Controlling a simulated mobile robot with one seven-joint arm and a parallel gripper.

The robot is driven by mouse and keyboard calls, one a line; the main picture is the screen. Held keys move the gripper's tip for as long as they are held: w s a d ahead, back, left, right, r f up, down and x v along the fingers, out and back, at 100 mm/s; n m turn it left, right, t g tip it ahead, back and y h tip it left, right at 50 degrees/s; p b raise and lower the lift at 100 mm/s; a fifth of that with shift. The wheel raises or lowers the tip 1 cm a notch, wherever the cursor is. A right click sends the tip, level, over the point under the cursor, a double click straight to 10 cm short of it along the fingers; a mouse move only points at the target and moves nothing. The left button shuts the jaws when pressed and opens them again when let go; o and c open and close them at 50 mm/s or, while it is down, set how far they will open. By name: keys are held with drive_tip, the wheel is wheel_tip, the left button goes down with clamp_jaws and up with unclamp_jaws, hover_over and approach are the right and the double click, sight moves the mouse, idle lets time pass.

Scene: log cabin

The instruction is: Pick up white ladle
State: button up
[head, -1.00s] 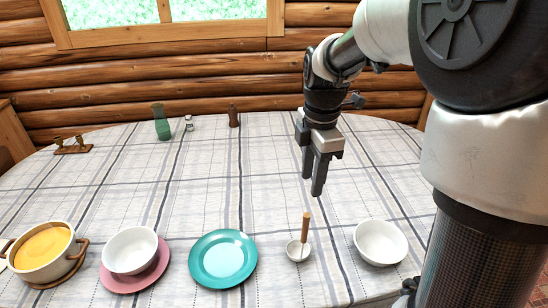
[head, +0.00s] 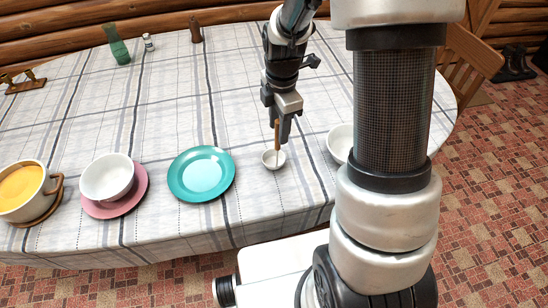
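The white ladle (head: 270,160) has a small white bowl resting on the checked tablecloth and a thin brown handle (head: 277,132) standing nearly upright. It is between the teal plate and a white bowl in the head view. My gripper (head: 279,127) points down over it, at the height of the handle. Its two dark fingers look apart, with the handle showing at or between them. I cannot tell whether either finger touches it.
The teal plate (head: 201,174) is left of the ladle. A white bowl (head: 340,143) is to the right, partly hidden by my arm. Farther left are a white bowl (head: 106,176) on a pink plate (head: 142,187) and a pot (head: 45,188). A green bottle (head: 117,45) stands at the back.

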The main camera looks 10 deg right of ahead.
wheel_tip(320, 180, down, 2)
drive_tip(key=shift+w+f, duration=0.1)
drive_tip(key=shift+f, duration=0.05)
clamp_jaws()
idle(0.3)
